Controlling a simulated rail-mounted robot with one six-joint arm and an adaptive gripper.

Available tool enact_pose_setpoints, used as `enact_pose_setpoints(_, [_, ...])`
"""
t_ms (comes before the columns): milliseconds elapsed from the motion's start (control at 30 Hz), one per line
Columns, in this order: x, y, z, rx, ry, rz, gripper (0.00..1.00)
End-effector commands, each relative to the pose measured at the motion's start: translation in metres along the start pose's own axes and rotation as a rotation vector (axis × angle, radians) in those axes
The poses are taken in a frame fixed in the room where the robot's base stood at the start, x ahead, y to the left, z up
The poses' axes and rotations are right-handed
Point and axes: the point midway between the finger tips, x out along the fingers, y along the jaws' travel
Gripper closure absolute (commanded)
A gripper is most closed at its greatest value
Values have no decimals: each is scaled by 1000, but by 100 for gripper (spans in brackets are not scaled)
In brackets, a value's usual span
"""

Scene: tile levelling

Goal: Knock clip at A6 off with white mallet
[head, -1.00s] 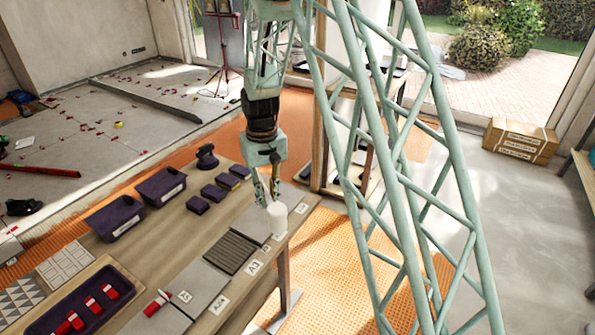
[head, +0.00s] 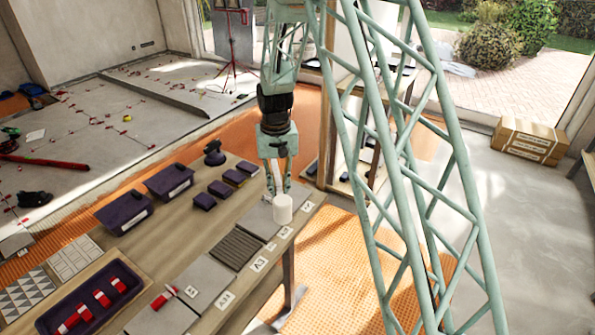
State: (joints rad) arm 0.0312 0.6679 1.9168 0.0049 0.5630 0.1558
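A white cylinder (head: 282,209), which looks like the mallet's head, is upright at the far right end of the workbench. My gripper (head: 279,192) points down right at and behind its top. The two fingers look spaced apart, but their tips and any handle between them are partly hidden, so I cannot tell whether they grip it. A red clip (head: 164,297) with a white tip stands at grey tiles near the bench's front. I cannot make out an A6 label.
On the workbench (head: 190,226) are a dark ribbed tile (head: 237,249), purple bins (head: 123,213), small purple boxes (head: 220,189) and a purple tray (head: 58,312) with several red clips. Patterned tiles (head: 27,292) lie at left. A cardboard box (head: 525,140) stands on the floor at right.

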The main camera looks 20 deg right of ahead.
Motion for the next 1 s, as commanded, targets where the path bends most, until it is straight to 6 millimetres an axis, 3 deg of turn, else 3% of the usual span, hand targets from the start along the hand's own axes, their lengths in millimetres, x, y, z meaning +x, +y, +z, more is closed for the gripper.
enact_pose_setpoints(533, [12, 64, -86, 591, -11, -6, 100])
enact_pose_setpoints(700, [17, 76, -101, 703, -12, -8, 100])
enact_pose_setpoints(1000, [20, 83, -107, 757, -13, -8, 100])
